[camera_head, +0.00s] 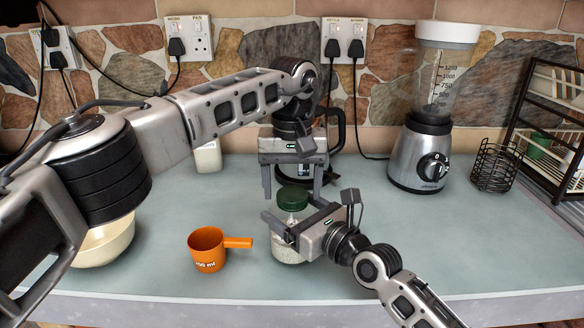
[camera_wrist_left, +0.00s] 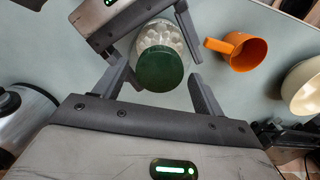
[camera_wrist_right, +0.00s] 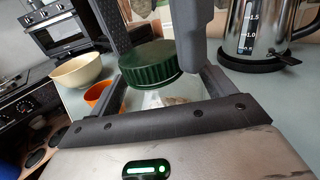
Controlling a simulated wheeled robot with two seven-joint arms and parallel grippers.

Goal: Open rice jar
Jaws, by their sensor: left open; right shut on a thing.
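The rice jar (camera_head: 288,247) is a clear jar with pale contents and a dark green lid (camera_head: 292,198); it stands upright on the counter. My right gripper (camera_head: 283,228) is shut on the jar's body below the lid, as the right wrist view also shows with the lid (camera_wrist_right: 148,62). My left gripper (camera_head: 291,190) is open and points down above the jar. In the left wrist view the lid (camera_wrist_left: 160,68) lies between the open fingers, with gaps at the sides. I cannot tell whether the fingertips are level with the lid.
An orange measuring cup (camera_head: 207,250) stands left of the jar, and a cream bowl (camera_head: 104,243) is farther left. A kettle (camera_head: 335,125) stands behind my left gripper. A blender (camera_head: 424,150), wire basket (camera_head: 495,167) and dish rack (camera_head: 550,125) are at right. The front right counter is clear.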

